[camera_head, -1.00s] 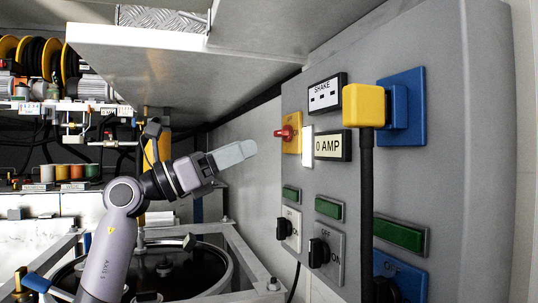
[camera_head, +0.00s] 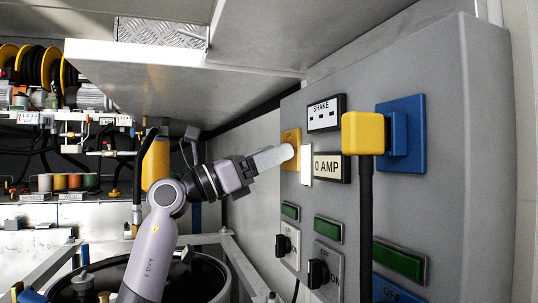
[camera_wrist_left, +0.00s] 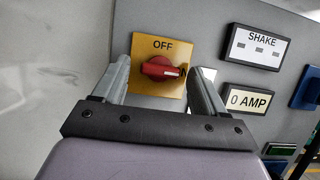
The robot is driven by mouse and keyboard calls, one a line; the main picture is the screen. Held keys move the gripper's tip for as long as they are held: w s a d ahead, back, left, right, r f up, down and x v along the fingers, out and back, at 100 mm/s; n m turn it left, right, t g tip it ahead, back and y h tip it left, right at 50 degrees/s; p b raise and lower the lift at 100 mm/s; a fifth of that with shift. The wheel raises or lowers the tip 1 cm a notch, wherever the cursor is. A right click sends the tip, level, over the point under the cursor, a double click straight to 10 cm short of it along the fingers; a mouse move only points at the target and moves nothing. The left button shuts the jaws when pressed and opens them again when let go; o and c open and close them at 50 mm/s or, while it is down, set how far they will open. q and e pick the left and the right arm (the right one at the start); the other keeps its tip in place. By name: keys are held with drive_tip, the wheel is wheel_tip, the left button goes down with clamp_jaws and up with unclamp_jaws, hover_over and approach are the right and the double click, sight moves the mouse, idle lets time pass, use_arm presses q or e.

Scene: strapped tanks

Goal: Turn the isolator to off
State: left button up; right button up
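The isolator is a red rotary knob (camera_wrist_left: 161,68) on a yellow plate (camera_wrist_left: 150,48) marked OFF at its top, on the grey panel. In the left wrist view the knob's handle lies roughly level, its pale mark toward the right. My left gripper (camera_wrist_left: 160,80) is open, with one finger on each side of the knob; I cannot tell whether either touches it. In the head view the left gripper (camera_head: 283,154) reaches the yellow plate (camera_head: 290,138) and hides the knob. My right gripper is not in view.
A "0 AMP" display (camera_head: 332,167) and a SHAKE label (camera_head: 326,113) sit right of the isolator. A yellow plug (camera_head: 362,133) with a hanging black cable stands out from a blue socket (camera_head: 416,134). Black rotary switches (camera_head: 318,273) lie below. A grey shelf (camera_head: 180,70) overhangs the arm.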

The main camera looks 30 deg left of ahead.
use_arm(q)
drive_tip(key=c, duration=0.9)
drive_tip(key=shift+c, duration=0.2)
drive_tip(key=n+y+p, duration=0.3)
drive_tip(key=n, duration=0.4)
drive_tip(key=n+y+p, duration=0.2)
drive_tip(key=n+y, duration=0.1)
drive_tip(key=n, duration=0.4)
drive_tip(key=r+n+y+p, duration=0.1)
drive_tip(key=n+y+p, duration=0.2)
drive_tip(key=n, duration=0.5)
drive_tip(key=shift+s+d+t+p, duration=0.3)
drive_tip(key=shift+s+d, duration=0.05)
drive_tip(key=shift+n, duration=0.4)
drive_tip(key=o, duration=1.1)
drive_tip(key=shift+c, duration=0.2)
